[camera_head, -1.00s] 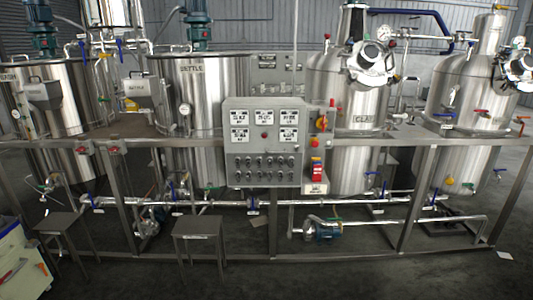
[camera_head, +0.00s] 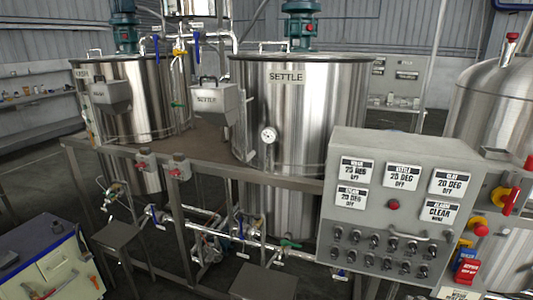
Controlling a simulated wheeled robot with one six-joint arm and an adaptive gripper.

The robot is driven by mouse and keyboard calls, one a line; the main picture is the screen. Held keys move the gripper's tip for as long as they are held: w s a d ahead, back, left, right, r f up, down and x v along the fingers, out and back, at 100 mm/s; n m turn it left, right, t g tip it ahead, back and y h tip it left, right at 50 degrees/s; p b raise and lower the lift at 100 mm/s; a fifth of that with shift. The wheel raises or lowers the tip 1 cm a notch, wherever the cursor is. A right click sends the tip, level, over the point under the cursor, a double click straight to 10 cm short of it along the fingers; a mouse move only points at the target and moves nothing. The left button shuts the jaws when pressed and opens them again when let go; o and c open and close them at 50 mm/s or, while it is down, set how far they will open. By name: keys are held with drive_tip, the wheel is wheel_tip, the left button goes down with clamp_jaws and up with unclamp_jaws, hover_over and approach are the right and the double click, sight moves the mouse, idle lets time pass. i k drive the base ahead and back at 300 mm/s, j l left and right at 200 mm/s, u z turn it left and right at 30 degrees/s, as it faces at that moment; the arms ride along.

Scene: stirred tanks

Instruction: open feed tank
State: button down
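No tank carries a label I can read as "feed". A steel tank marked SETTLE (camera_head: 340,115) stands in the middle, with a dial gauge on its front. Another steel tank (camera_head: 145,95) stands to its left; its label is only partly visible and I cannot read it surely. A grey box with a hinged handle (camera_head: 110,95) hangs at the left tank's front. A similar box marked SETTLE (camera_head: 207,101) hangs between the tanks. I cannot tell whether the tank lids are open. My gripper is not in view.
A grey control panel (camera_head: 390,245) with displays and knobs stands at the front right, with a red-handled switch (camera_head: 511,198) beside it. Pipes with valves (camera_head: 250,240) run low along the frame. A cabinet with tools (camera_head: 50,265) and a small stand (camera_head: 120,238) are at lower left.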

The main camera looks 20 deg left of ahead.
sight(53, 262)
drive_tip(key=i+j+u, duration=0.1)
drive_tip(key=i+u, duration=0.6)
drive_tip(key=u, duration=0.2)
drive_tip(key=i+l+u, duration=0.1)
drive_tip(key=i+u, duration=0.35)
drive_tip(key=i+l+u, duration=0.25)
drive_tip(key=u, duration=0.15)
drive_tip(key=i+l+u, duration=0.1)
drive_tip(key=i+u, duration=0.25)
drive_tip(key=i+l+u, duration=0.35)
drive_tip(key=i+u, duration=0.2)
drive_tip(key=i, duration=0.6)
drive_tip(key=i+l+u, duration=0.2)
drive_tip(key=i, duration=0.55)
drive_tip(key=j, duration=0.1)
